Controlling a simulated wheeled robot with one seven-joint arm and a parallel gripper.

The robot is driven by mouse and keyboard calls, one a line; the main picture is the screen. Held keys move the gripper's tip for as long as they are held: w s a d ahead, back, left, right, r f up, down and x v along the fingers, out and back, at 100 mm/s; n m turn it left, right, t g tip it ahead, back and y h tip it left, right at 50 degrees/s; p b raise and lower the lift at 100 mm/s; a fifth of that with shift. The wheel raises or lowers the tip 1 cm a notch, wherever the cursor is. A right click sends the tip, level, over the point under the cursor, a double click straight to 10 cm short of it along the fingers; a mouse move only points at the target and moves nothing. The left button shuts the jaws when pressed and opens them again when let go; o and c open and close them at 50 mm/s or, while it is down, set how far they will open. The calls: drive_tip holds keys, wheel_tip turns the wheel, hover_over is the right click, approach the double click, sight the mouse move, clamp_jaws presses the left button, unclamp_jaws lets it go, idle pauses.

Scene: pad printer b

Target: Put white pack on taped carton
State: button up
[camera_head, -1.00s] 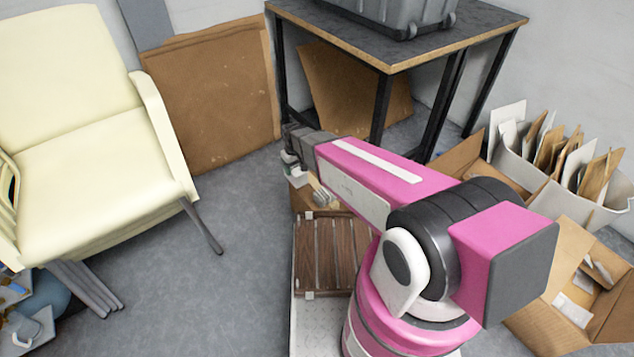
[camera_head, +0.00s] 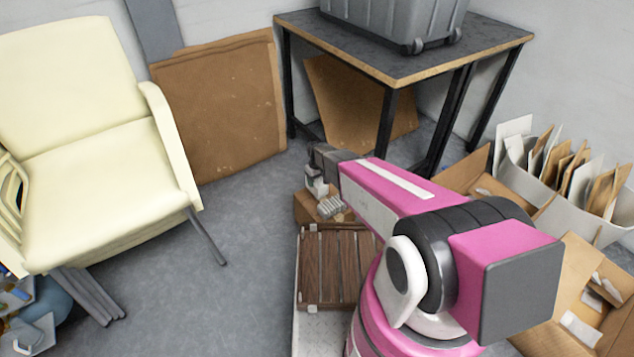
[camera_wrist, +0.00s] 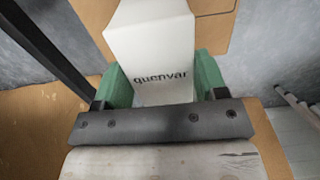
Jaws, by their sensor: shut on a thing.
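My gripper (camera_wrist: 160,88) is shut on a white pack (camera_wrist: 155,45) with dark lettering, its green fingers pressing both sides in the wrist view. In the head view my gripper (camera_head: 318,184) shows small beyond my pink arm, and the pack is too small there to make out clearly. A brown carton (camera_head: 306,206) stands right below my gripper, partly hidden by the arm. I cannot make out tape on it, nor whether the pack touches it.
A brown slatted crate (camera_head: 325,268) stands in front of the carton. A dark-topped table (camera_head: 345,38) with a grey bin (camera_head: 385,20) is behind. A cream chair (camera_head: 95,180) is left. Boxes with envelopes (camera_head: 565,185) are right. The floor (camera_head: 230,200) between chair and carton is clear.

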sight(317, 180)
drive_tip(key=shift+f, duration=0.55)
drive_tip(key=shift+f, duration=0.1)
drive_tip(key=o, duration=0.9)
drive_tip(key=shift+f, duration=0.1)
wheel_tip(317, 180, up, 12)
drive_tip(key=s+d+r+m, duration=0.6)
drive_tip(key=s+d+r, duration=1)
drive_tip(key=s+d, duration=0.2)
drive_tip(key=shift+s+d+m, duration=0.3)
drive_tip(key=shift+d+m, duration=0.1)
drive_tip(key=shift+d, duration=0.1)
